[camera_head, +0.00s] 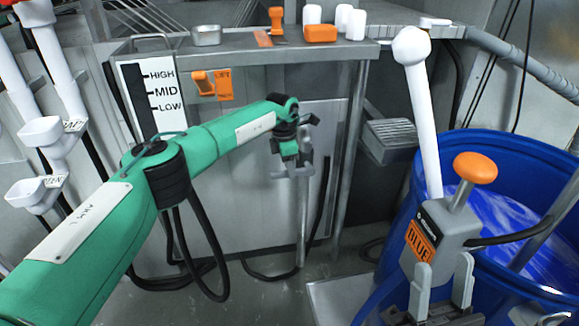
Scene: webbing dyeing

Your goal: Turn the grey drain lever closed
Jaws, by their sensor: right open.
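The grey drain lever appears to be at the vertical grey pipe (303,215) on the front of the steel tank, mid-view. My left gripper (292,172), on the green arm from the left, is at the top of this pipe. Grey metal at its tips blends with the fitting, so I cannot tell the lever's angle, whether the jaws touch it, or whether they are open. My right gripper (441,270) shows at the lower right, with its two light grey fingers apart. It is in front of the grey pump body (440,230) labelled BLUE.
A blue barrel (400,243) of blue liquid stands at right, with a white post (424,130) and an orange knob (475,168). A ribbed grey box (390,137) lies right of the pipe.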

